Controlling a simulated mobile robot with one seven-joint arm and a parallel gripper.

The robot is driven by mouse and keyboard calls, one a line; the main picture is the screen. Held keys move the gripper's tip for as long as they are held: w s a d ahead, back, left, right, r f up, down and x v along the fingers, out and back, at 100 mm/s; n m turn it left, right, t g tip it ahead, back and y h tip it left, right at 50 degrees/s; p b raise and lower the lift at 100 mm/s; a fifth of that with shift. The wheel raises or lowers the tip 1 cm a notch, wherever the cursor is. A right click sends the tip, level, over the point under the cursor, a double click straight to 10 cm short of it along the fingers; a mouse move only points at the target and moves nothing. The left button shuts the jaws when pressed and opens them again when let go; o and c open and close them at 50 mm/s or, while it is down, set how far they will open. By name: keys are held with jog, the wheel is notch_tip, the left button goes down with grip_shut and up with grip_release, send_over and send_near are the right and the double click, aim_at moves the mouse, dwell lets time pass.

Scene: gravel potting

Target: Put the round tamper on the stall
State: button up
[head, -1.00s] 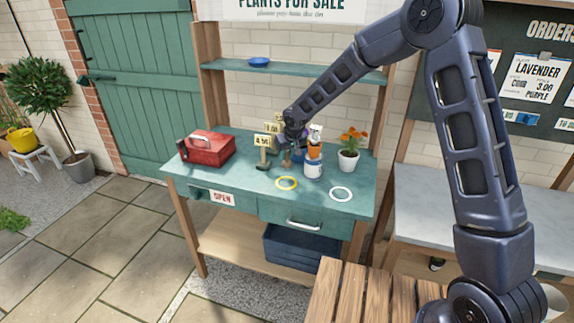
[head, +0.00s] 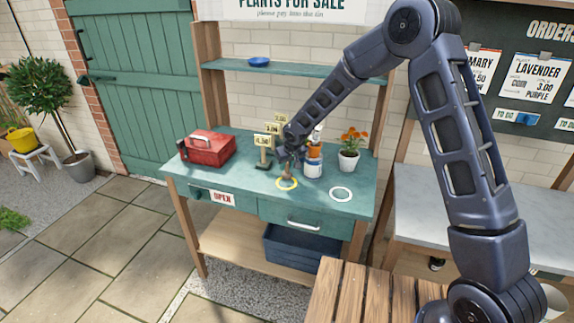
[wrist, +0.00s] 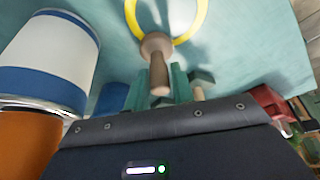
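The round tamper (wrist: 157,50) is a wooden piece with a round head and a narrower handle. In the head view it shows small (head: 286,172) under my gripper (head: 289,156). My gripper is shut on the handle; the fingers (wrist: 158,84) lie on both sides of it in the wrist view. The tamper's head is at the yellow ring (head: 287,184) on the stall's green top (head: 235,185). I cannot tell whether it touches the top. The ring also shows in the wrist view (wrist: 203,20).
A blue-and-white tin (head: 313,171) with an orange pot (head: 314,152) stands close to the right of my gripper. A red toolbox (head: 208,150), a white ring (head: 341,194) and a potted flower (head: 348,160) are farther off.

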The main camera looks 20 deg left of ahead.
jog(key=shift+o, duration=1.3)
jog(key=shift+r, duration=0.15)
jog(key=v, duration=1.2)
